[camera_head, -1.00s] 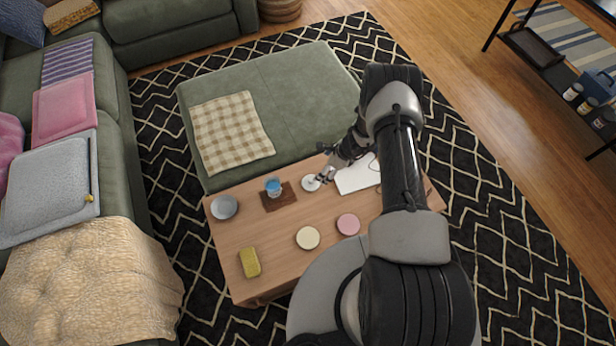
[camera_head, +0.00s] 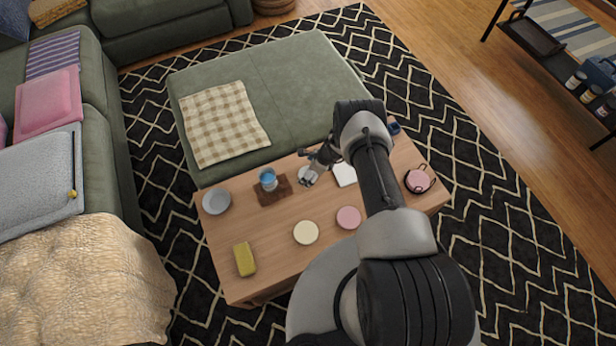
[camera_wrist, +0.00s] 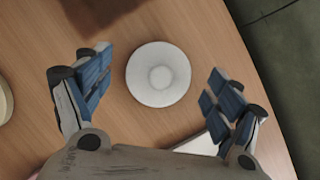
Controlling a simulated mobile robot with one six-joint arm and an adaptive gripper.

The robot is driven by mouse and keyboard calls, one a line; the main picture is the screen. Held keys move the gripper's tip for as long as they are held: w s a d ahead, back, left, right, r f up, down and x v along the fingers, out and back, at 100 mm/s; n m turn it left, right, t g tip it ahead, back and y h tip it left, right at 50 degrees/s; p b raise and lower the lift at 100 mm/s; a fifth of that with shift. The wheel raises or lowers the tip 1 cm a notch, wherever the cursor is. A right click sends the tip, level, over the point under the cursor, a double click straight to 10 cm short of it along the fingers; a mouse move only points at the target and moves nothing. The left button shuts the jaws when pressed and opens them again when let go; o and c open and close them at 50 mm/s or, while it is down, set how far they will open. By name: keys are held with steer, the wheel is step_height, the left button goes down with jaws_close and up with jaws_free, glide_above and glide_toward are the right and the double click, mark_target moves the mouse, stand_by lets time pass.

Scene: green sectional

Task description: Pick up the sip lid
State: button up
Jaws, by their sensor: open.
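The sip lid appears to be the round white disc (camera_wrist: 158,74) with a raised centre, lying flat on the wooden table in the wrist view. In the head view the white disc (camera_head: 304,174) is partly hidden by my gripper. My gripper (camera_wrist: 155,88) is open and empty, with its blue-padded fingers on either side of the disc in the picture, apart from it. In the head view my gripper (camera_head: 308,181) is over the back part of the table, beside the disc. The exact height above it is hard to tell.
A blue-and-white cup (camera_head: 268,180) stands on a brown mat (camera_head: 284,188) left of the disc. A white flat item (camera_head: 345,173) lies close on the right. A grey bowl (camera_head: 216,201), cream disc (camera_head: 306,232), pink disc (camera_head: 348,217) and yellow block (camera_head: 245,259) are also on the table (camera_head: 270,240).

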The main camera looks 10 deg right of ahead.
steer(key=shift+w+a+f, duration=0.15)
steer(key=shift+a+f, duration=0.05)
steer(key=shift+f, duration=0.35)
steer(key=shift+c, duration=0.5)
steer(key=c, duration=0.7)
steer(key=shift+o, duration=0.2)
steer(key=shift+r, duration=0.1)
